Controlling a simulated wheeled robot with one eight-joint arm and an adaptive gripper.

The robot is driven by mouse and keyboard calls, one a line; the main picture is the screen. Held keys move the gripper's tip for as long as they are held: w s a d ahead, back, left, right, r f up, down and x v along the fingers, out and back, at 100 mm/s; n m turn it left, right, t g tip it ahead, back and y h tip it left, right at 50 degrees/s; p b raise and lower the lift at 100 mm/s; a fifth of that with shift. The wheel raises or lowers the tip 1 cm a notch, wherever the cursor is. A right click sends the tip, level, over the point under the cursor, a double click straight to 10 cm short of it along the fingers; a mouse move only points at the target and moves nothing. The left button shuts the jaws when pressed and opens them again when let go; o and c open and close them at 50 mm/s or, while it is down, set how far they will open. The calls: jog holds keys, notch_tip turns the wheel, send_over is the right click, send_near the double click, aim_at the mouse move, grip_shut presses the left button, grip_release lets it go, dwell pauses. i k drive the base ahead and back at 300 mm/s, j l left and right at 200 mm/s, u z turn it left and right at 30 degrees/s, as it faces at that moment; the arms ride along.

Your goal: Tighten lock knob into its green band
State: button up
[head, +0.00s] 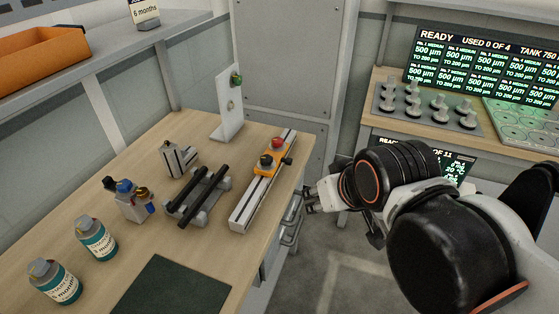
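A pale rail (247,208) lies along the right side of the wooden bench. An orange carriage (265,170) sits on it, with a black knob (266,160) and a red knob (278,143) on top. A small dark green knob (287,161) sticks out from its right side. I cannot tell which of these is the lock knob, and no green band is clear at this size. My gripper (309,199) is to the right of the rail, past the bench edge and apart from the carriage. Its fingertips look spread, with nothing between them.
An upright white plate (229,108) with a green knob (236,79) stands behind the rail. Left of the rail are a stand with black bars (203,196), a metal block (178,159) and bottles (96,238). A dark mat (172,290) lies in front.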

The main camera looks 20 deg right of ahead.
aim_at(277, 142)
jog(key=i+l, duration=0.75)
jog(key=l+u, duration=0.05)
